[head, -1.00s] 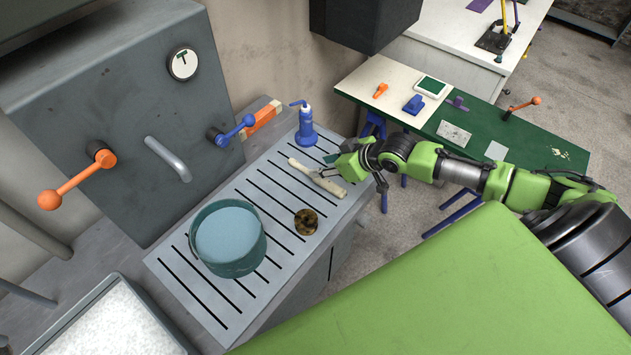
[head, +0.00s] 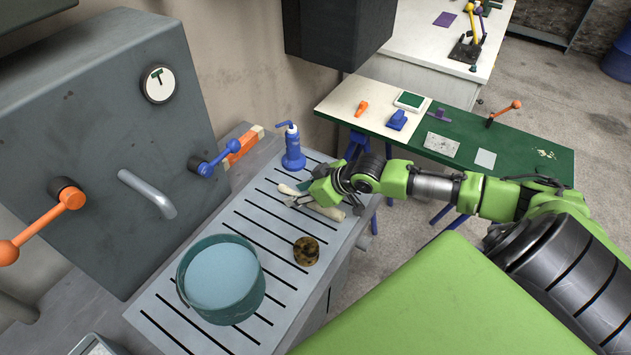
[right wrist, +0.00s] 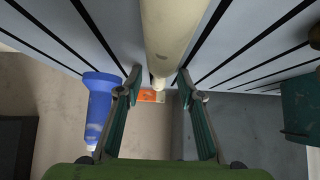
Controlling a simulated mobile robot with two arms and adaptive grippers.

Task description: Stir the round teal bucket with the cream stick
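The round teal bucket (head: 262,291) stands upright on the slatted grey worktop, with pale blue contents filling its opening. It shows partly at the right edge of the right wrist view (right wrist: 297,104). The cream stick (head: 326,211) lies on the worktop behind and to the right of the bucket. My right gripper (head: 302,199) is over the stick and partly hides it. In the right wrist view, my right gripper (right wrist: 160,82) is open, with its fingers apart on either side of the stick's line (right wrist: 172,35). I cannot tell whether they touch it. My left gripper is not in view.
A brown speckled round object (head: 306,251) sits on the worktop between bucket and stick. A blue bottle (head: 293,150) stands at the back. A grey machine with a blue lever (head: 216,160) rises at left. A green-and-white table (head: 388,150) stands beyond my right arm.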

